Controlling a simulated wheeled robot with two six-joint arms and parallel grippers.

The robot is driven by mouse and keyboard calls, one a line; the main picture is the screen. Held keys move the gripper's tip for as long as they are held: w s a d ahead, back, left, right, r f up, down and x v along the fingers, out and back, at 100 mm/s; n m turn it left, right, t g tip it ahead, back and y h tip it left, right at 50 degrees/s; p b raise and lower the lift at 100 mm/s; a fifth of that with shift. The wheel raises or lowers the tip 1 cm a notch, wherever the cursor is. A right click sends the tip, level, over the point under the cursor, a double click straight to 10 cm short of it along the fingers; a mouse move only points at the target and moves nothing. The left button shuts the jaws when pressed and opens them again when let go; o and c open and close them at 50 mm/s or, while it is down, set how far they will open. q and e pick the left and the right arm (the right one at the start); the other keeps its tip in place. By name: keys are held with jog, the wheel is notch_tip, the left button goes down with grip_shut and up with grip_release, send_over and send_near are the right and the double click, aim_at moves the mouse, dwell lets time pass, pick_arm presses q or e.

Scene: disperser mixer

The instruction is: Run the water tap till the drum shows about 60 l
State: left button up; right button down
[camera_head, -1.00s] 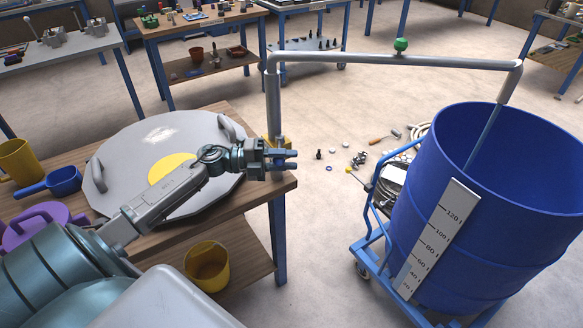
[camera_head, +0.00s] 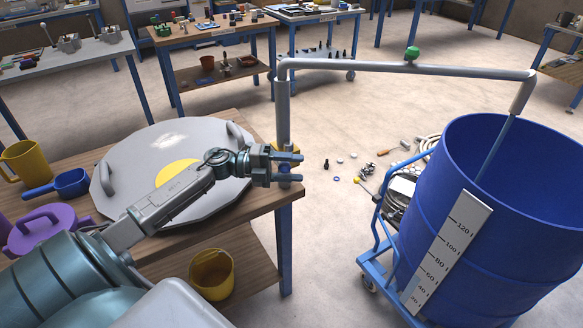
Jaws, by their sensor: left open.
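The blue drum (camera_head: 450,235) stands at the right on a blue trolley, with a white litre scale (camera_head: 462,232) on its side. A grey tap pipe (camera_head: 350,65) rises at the table corner and reaches over to the drum. A green knob (camera_head: 411,54) sits on top of the pipe. A thin bluish stream (camera_head: 492,152) runs from the spout (camera_head: 523,92) down into the drum. The water level on the scale is too small to read surely. My left gripper (camera_head: 299,167) is open at the table's corner, beside the pipe's foot, well away from the green knob. My right gripper is out of view.
A grey round lid (camera_head: 165,145) with handles lies on the wooden table under my left arm. A yellow jug (camera_head: 22,160), a blue scoop (camera_head: 65,184) and a purple lidded pot (camera_head: 45,228) are at the left. Small parts lie on the floor by the trolley (camera_head: 372,260).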

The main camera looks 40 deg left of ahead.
pick_arm(q)
jog(key=b+v, duration=0.1)
jog(key=v, duration=1)
jog(key=shift+w, duration=0.15)
dwell(6.8)
